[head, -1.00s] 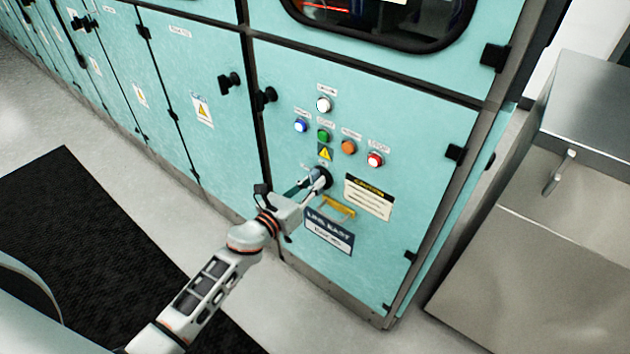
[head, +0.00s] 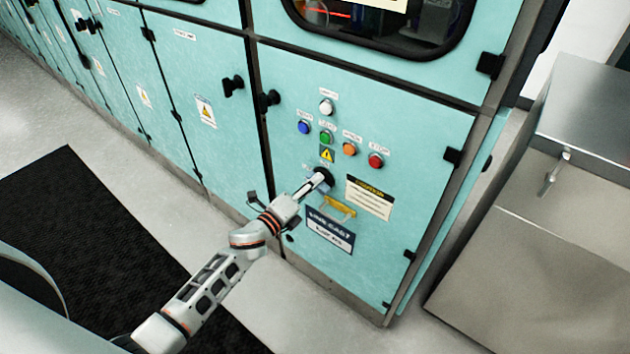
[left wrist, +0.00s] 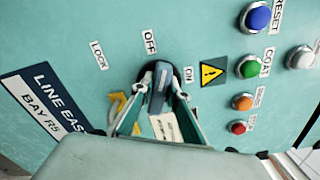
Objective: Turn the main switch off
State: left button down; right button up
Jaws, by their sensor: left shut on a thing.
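The main switch (head: 325,177) is a dark rotary knob on the teal cabinet door, below the yellow warning triangle. In the left wrist view its grey handle (left wrist: 160,90) points up, between the OFF label (left wrist: 149,42) and the ON label (left wrist: 188,75), closer to OFF. The LOCK label (left wrist: 97,55) is further left. My left gripper (head: 318,182) is shut on the handle, with a finger on each side; its fingers also show in the left wrist view (left wrist: 160,98). The fingers partly hide the knob's base. My right gripper is not in view.
Several round buttons, including a red one (head: 375,161), sit above the switch and look unlit. A yellow handle-shaped part (head: 338,208) and a dark nameplate (head: 330,232) are just below. A steel cabinet (head: 540,230) stands at right.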

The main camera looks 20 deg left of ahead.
pick_arm(q)
jog(key=n, duration=0.3)
jog(key=shift+n+p, duration=0.3)
jog(key=shift+p, duration=0.1)
jog(key=shift+f+n, duration=0.1)
jog(key=shift+n, duration=0.4)
jog(key=c, duration=2)
grip_release()
jog(key=shift+o, duration=0.2)
